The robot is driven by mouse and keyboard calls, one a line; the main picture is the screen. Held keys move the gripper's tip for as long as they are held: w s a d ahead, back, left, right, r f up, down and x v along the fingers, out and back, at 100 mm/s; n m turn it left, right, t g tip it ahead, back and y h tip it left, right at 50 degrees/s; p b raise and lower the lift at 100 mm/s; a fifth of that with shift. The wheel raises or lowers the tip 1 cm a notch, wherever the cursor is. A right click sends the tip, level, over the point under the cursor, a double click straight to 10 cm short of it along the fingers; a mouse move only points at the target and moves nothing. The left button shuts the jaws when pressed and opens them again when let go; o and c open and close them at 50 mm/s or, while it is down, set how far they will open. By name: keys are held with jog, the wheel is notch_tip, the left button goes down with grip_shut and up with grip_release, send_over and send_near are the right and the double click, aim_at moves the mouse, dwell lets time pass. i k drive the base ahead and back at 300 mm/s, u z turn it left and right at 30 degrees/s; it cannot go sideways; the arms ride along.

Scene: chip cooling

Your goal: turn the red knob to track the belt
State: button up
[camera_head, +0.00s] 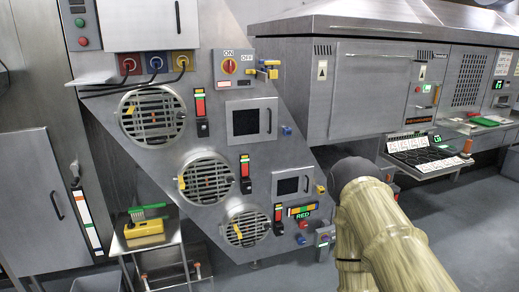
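A slanted grey metal machine panel (215,130) fills the middle of the head view. My gripper is not visible.
Round vents, yellow and blue valve handles and red switches cover the panel. A small table (160,232) holds a yellow tool (144,228) and green brush (148,208) at lower left. A grey oven-like machine (375,100) stands at right. Open floor (470,225) shows at right.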

aim_at(303, 225)
jog(key=z, duration=0.1)
jog(key=i, duration=1.65)
jog(key=z, duration=0.1)
